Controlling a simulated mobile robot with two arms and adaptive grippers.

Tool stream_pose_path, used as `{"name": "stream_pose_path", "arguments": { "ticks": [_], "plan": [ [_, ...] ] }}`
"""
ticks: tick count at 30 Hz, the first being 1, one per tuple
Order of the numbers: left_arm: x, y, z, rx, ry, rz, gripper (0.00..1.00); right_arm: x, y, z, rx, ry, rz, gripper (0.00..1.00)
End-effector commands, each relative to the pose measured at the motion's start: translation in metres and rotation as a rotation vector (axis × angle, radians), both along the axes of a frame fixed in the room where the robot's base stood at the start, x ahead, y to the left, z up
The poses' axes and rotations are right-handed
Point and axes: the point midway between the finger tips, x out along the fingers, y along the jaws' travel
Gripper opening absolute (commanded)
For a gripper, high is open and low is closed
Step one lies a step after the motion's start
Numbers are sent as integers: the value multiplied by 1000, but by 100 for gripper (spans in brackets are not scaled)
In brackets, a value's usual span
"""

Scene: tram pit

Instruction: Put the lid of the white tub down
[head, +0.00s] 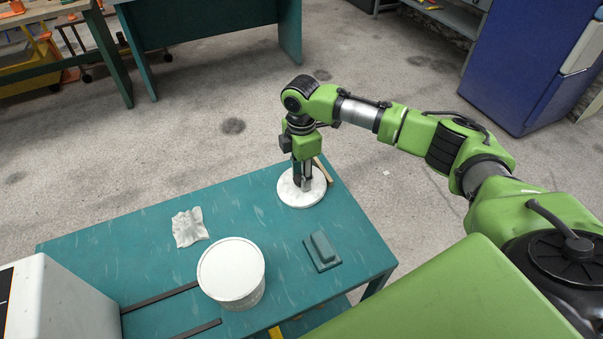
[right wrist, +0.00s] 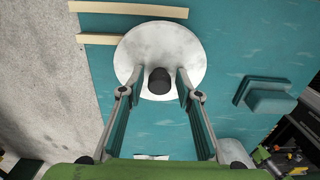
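The round white lid (head: 290,199) lies flat at the far right corner of the green table, apart from the tub. In the right wrist view the lid (right wrist: 160,42) has a dark knob (right wrist: 159,82) in its middle. My right gripper (head: 304,184) points down over the lid. In the right wrist view its fingers (right wrist: 159,84) stand on both sides of the knob, with a gap to it on each side, so it is open. The white tub (head: 232,283) stands upright near the table's front; its top looks white and flat. My left gripper is not in view.
A crumpled pale cloth (head: 188,227) and a dark green block on a base (head: 322,250) lie on the table (head: 130,255). Wooden strips (right wrist: 128,10) lie by the lid. A white box-like object (head: 60,305) stands at the left front. Two dark strips lie left of the tub.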

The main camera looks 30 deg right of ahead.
Motion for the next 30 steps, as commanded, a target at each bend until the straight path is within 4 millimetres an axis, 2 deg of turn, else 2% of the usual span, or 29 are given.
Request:
{"name": "stream_pose_path", "arguments": {
  "ticks": [10, 14, 17, 25, 30],
  "plan": [
    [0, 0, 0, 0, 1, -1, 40, 0, 0, 1, 0, -1, -1, 37],
    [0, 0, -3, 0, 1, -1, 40, 1, 0, 10, 1, -3, -1, 37],
    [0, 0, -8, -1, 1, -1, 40, 1, 0, 26, 2, -4, 0, 37],
    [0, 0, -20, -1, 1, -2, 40, 2, 0, 85, 1, -5, 0, 37],
    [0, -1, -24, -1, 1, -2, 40, 1, 0, 111, 2, -2, -1, 37]
  ]
}}
